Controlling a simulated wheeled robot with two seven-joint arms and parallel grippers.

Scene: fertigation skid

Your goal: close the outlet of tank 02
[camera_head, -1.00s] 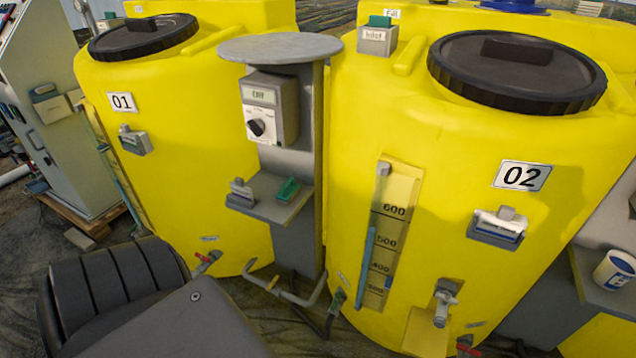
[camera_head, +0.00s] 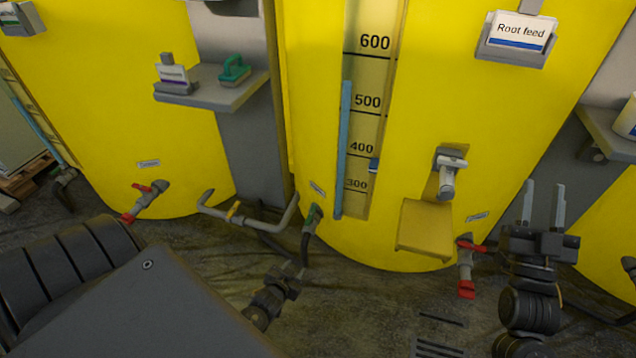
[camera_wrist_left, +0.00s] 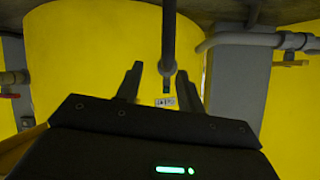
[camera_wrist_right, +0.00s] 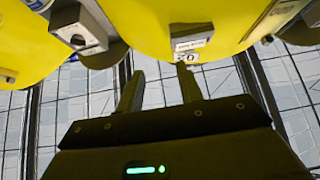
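The yellow tank 02 (camera_head: 310,120) fills the middle of the head view; its number plate is out of frame there. Low on its left is a green-handled valve (camera_head: 312,216) with a dark hose below. Low on its right is a red-handled valve (camera_head: 467,258). Each has a small label beside it, too small to read. My left gripper (camera_head: 288,276) is just below the green-handled valve, apart from it. The left wrist view shows its fingers (camera_wrist_left: 165,85) spread, with a dark hose beyond. My right gripper (camera_head: 543,205) is open, fingers up, right of the red-handled valve.
A grey pipe with a yellow handle (camera_head: 234,211) runs left of the green-handled valve. A sampling tap (camera_head: 449,178) and a yellow box (camera_head: 425,228) stick out of the tank front. A grey shelf (camera_head: 225,93) is at left. Another tank with a red-handled valve (camera_head: 146,197) stands left.

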